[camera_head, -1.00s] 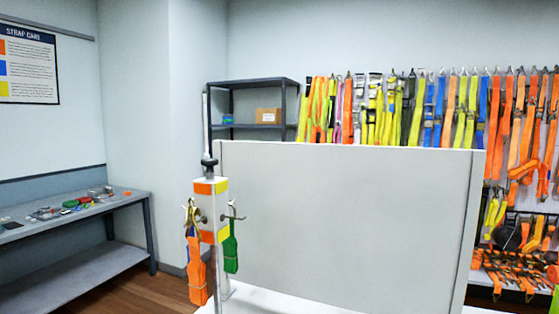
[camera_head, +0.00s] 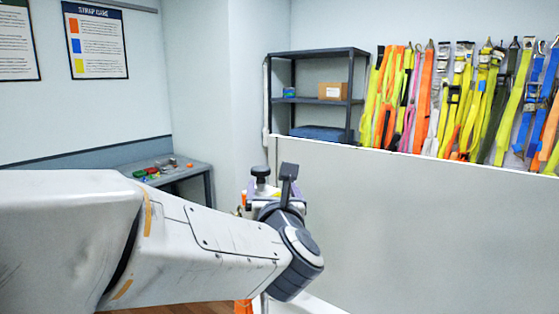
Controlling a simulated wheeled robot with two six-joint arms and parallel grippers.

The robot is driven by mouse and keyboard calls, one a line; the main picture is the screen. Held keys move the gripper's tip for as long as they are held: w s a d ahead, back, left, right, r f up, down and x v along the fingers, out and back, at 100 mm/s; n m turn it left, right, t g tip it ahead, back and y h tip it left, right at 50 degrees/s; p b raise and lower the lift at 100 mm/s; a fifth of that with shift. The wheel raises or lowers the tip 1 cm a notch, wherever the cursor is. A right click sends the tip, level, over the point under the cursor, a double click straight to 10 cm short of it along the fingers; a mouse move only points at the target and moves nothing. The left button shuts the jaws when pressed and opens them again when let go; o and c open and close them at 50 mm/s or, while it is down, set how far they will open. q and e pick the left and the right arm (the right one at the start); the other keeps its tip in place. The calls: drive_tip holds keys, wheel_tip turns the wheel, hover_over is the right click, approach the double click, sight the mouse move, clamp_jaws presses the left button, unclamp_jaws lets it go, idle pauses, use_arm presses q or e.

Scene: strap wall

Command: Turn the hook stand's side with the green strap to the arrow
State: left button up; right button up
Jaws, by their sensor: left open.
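The hook stand (camera_head: 261,173) is near the middle of the view, mostly hidden behind my left arm. Its black top knob and a little of its white and orange head show. The lower end of an orange strap (camera_head: 243,307) hangs below my arm. The green strap and the hooks are hidden, and I cannot make out the arrow. My left gripper (camera_head: 287,182) is at the stand's head, with one dark finger pointing up just right of the knob. It is open; whether it touches the stand I cannot tell. My right gripper is out of view.
A large pale grey panel (camera_head: 430,230) stands right behind and beside the stand. A side table (camera_head: 190,170) with small items is at the left wall. A dark shelf (camera_head: 318,52) with a cardboard box (camera_head: 333,91) is behind. Many straps (camera_head: 460,95) hang on the back wall.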

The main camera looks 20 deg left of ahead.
sight(261, 170)
use_arm(q)
drive_tip(key=shift+n+y, duration=0.6)
drive_tip(key=shift+n, duration=0.2)
drive_tip(key=p+x, duration=0.1)
drive_tip(key=x, duration=0.2)
drive_tip(key=a+p+x, duration=0.1)
drive_tip(key=x, duration=0.2)
drive_tip(key=p+x, duration=0.2)
drive_tip(key=x, duration=0.2)
drive_tip(key=shift+s+a+r, duration=0.15)
drive_tip(key=shift+s+r, duration=0.2)
drive_tip(key=shift+w+a+f, duration=0.15)
drive_tip(key=shift+w+a, duration=0.05)
drive_tip(key=shift+w, duration=0.3)
clamp_jaws()
